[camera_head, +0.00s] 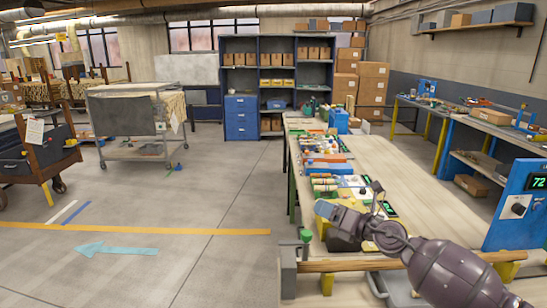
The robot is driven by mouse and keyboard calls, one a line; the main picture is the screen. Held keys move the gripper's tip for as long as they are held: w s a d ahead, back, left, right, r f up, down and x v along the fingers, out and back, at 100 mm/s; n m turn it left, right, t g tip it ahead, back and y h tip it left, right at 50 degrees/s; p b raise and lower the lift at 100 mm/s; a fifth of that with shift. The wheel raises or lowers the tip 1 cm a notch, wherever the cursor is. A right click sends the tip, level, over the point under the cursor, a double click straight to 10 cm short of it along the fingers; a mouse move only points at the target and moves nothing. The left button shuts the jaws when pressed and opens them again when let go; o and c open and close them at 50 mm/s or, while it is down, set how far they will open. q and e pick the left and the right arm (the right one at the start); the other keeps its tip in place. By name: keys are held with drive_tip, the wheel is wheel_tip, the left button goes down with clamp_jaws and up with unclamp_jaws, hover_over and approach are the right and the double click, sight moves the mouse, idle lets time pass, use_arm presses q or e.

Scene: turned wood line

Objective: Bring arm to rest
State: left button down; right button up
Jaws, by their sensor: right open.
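My right arm (445,270) comes in from the lower right and reaches left over the near end of the long workbench (415,175). My right gripper (324,210) is at its far end, above the bench's left side. It is open, and I see nothing held in it. It is small here, and its fingers are hard to make out. My left arm and gripper are not in view.
A wooden bar (345,266) lies across the near end, below my right arm. Several small tools and parts line the bench's left edge. A blue box with a green display (520,205) stands at the right. The floor at left is open, with a cart (125,115) further back.

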drive_tip(key=s+d+f+n+h, duration=0.4)
drive_tip(key=s+f+n, duration=0.6)
drive_tip(key=s+n, duration=0.1)
drive_tip(key=s+d+f+n+g+h, duration=0.1)
drive_tip(key=s+d+f+n+h, duration=0.2)
drive_tip(key=s+f+n, duration=0.7)
drive_tip(key=s+d+f+n+h, duration=0.4)
drive_tip(key=s+f+n, duration=0.6)
drive_tip(key=s+n, duration=0.4)
drive_tip(key=shift+s+d+f+h+b, duration=0.35)
drive_tip(key=shift+s+h, duration=0.35)
drive_tip(key=shift+s, duration=0.25)
